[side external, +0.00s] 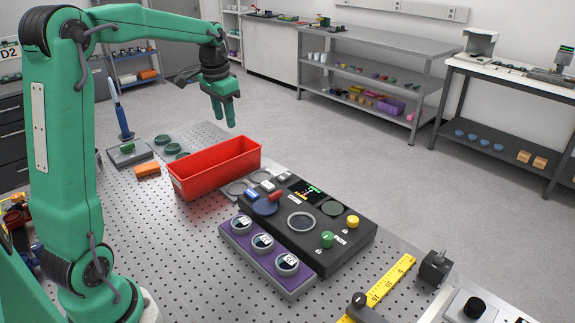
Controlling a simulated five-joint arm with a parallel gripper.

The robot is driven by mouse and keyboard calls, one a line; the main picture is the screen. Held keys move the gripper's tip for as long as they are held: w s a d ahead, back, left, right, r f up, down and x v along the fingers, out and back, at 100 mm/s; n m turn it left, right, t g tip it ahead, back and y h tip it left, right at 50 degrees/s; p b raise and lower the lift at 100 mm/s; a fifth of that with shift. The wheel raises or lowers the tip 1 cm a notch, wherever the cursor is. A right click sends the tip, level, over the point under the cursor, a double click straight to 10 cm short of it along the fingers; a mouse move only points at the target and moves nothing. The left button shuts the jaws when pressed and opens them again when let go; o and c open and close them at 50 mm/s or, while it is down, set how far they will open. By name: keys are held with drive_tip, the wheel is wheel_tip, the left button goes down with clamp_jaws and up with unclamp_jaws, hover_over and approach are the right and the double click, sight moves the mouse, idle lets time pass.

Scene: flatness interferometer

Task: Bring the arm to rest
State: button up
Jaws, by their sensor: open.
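My green gripper (222,110) hangs pointing down above the far edge of the perforated bench (190,253), over the far side of a red bin (218,167). Its fingers are apart and nothing shows between them. It is clear of the bin and of the bench top. My arm stands upright at the left and reaches across the top of the view to the gripper. The inside floor of the bin is mostly hidden by its near wall.
A black instrument box (345,239) with a small screen, a green knob and a yellow knob sits right of the bin. A purple holder (239,242) with round gauges lies before it. A yellow ruler (391,281) lies at right. An orange block (147,170) lies left of the bin.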

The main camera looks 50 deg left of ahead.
drive_tip(key=s+d+r+t, duration=0.25)
drive_tip(key=s+d, duration=0.55)
drive_tip(key=d, duration=0.4)
drive_tip(key=s+d+f+t, duration=0.1)
drive_tip(key=s+d+f, duration=0.2)
drive_tip(key=s+d, duration=0.4)
drive_tip(key=s, duration=0.4)
drive_tip(key=shift+s+d+t+h, duration=0.2)
drive_tip(key=shift+d+t+h, duration=0.1)
drive_tip(key=shift+d+t, duration=0.1)
